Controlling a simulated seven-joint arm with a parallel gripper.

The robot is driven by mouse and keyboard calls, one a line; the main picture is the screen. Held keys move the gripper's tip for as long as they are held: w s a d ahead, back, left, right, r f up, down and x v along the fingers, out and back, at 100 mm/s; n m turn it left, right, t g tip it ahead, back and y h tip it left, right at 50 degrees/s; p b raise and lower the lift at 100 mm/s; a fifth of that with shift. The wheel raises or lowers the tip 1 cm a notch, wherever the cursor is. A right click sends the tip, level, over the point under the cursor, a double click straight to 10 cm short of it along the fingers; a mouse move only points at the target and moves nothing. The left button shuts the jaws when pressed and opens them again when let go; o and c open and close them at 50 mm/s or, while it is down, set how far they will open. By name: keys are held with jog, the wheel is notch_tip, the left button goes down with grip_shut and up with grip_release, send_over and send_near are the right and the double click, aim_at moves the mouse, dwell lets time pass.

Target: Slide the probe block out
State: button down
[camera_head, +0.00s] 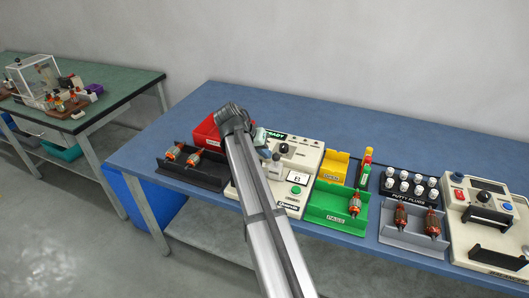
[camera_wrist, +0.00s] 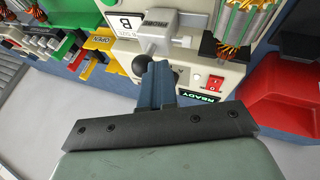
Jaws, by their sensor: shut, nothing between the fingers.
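My gripper (camera_wrist: 158,72) is shut and empty, over the cream tester (camera_head: 308,164). In the head view its bluish end (camera_head: 262,137) is at the tester's back left, partly behind my arm. In the wrist view its fingers point at the panel, beside a black ball knob (camera_wrist: 140,65) that they seem to overlap. Whether they touch it I cannot tell. The knob also shows in the head view (camera_head: 283,148). A pale grey block (camera_wrist: 157,18) lies past the fingertips; it may be the probe block, but this is unclear.
The tester has a red switch (camera_wrist: 215,83), a READY label (camera_wrist: 197,97) and a screen marked B (camera_wrist: 125,24). A red bin (camera_head: 208,132) and black tray (camera_head: 187,173) stand left. A green PASS tray (camera_head: 325,208) and yellow bin (camera_head: 334,165) stand right.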

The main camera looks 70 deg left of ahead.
jog(key=s+a, duration=0.1)
jog(key=s+a+r, duration=0.1)
jog(key=s, duration=0.1)
jog(key=shift+s+a+r, duration=0.1)
jog(key=shift+s+a, duration=0.05)
jog(key=shift+s, duration=0.1)
jog(key=v, duration=0.9)
jog(key=shift+r, duration=0.25)
jog(key=shift+s, duration=0.15)
